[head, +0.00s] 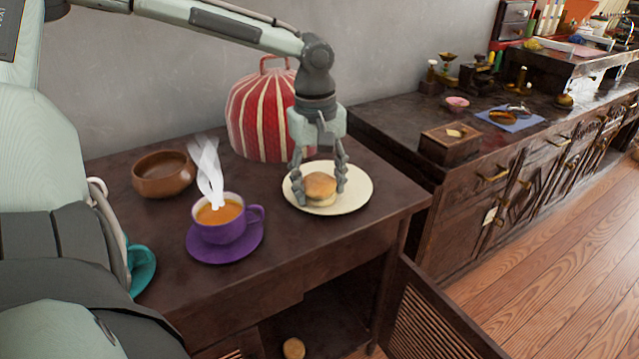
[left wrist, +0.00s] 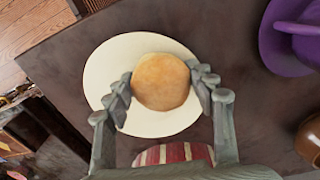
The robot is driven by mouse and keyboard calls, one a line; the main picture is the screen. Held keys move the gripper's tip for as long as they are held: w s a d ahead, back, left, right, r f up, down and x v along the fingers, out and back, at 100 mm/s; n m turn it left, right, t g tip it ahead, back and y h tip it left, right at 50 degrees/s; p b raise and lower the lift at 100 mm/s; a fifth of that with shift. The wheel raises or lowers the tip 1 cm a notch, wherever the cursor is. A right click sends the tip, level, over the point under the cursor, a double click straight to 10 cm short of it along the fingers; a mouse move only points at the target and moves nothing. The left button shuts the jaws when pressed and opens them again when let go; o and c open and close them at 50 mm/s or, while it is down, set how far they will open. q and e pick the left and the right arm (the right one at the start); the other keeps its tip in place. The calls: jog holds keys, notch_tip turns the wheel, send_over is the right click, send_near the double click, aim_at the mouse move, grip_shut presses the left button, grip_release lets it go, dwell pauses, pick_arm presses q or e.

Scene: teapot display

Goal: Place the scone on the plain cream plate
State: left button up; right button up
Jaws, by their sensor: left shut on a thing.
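The scone (head: 320,187) is round and golden brown, and is at the plain cream plate (head: 357,183) on the dark wooden table. My left gripper (head: 319,189) points down over the plate and is shut on the scone, one finger on each side. In the left wrist view the scone (left wrist: 161,82) shows between the fingertips, over the cream plate (left wrist: 105,70). Whether its underside touches the plate is hard to tell. My right gripper is not in view.
A steaming purple cup (head: 221,229) on a purple saucer (head: 247,252) stands left of the plate. A brown bowl (head: 163,183) and a red striped tea cosy (head: 257,115) are behind. A teal cup and saucer (head: 143,268) are at the left. A slatted cabinet door (head: 425,315) hangs open below.

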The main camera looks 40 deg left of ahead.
aim_at(317, 181)
pick_arm(q)
jog(key=shift+f, duration=0.25)
jog(key=o, duration=1.2)
jog(key=shift+c, duration=0.2)
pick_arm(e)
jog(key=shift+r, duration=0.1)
pick_arm(q)
jog(key=shift+r, duration=0.15)
notch_tip(317, 181, up, 12)
jog(key=p, duration=0.1)
jog(key=shift+s+r, duration=0.15)
jog(key=shift+s, duration=0.1)
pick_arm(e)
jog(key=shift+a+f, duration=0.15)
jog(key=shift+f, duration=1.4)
pick_arm(q)
jog(key=shift+a, duration=0.1)
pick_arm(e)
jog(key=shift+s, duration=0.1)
